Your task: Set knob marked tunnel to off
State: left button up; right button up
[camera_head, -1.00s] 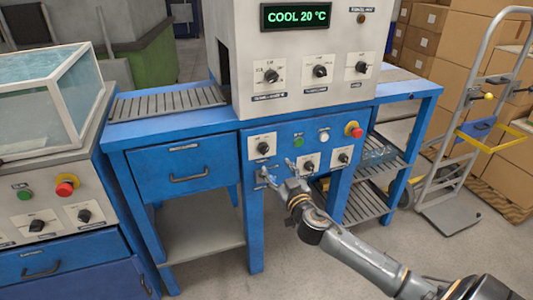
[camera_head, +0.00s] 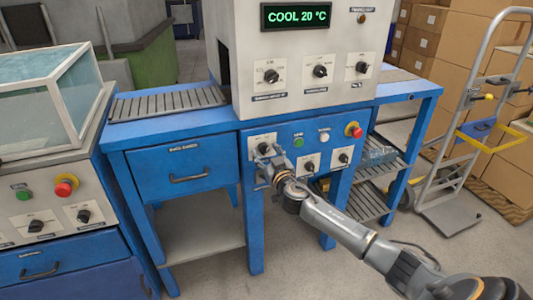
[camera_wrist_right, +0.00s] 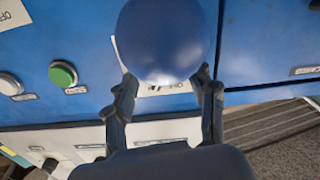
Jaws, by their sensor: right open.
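The blue front panel carries several black knobs on white plates: an upper-left knob (camera_head: 263,148), a lower-middle knob (camera_head: 309,167) and a right knob (camera_head: 343,158). Their labels are too small to read, so I cannot tell which is marked tunnel. My right gripper (camera_head: 265,163) is open at the upper-left knob, partly covering its plate; contact is unclear. In the right wrist view, the open fingers (camera_wrist_right: 165,90) flank a large round dark-blue shape (camera_wrist_right: 165,40) that I cannot identify. It hides most of the plate behind it. My left gripper is not in view.
A green button (camera_head: 299,142), a white button (camera_head: 324,136) and a red button (camera_head: 354,130) sit right of the upper-left knob. Above, a grey housing (camera_head: 230,60) has more knobs and a display reading COOL 20 °C (camera_head: 296,15). A drawer handle (camera_head: 189,178) is to the left.

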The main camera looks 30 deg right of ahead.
jog(key=c, duration=1.2)
jog(key=shift+o, duration=0.2)
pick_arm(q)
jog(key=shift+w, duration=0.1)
pick_arm(e)
jog(key=shift+n, duration=0.9)
jog(key=n, duration=0.2)
jog(key=shift+n, duration=0.3)
jog(key=n+p, duration=0.1)
jog(key=n, duration=0.3)
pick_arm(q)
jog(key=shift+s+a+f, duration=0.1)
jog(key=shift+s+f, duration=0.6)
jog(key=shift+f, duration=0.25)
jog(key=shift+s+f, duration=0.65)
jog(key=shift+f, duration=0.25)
pick_arm(e)
jog(key=shift+n, duration=1.7)
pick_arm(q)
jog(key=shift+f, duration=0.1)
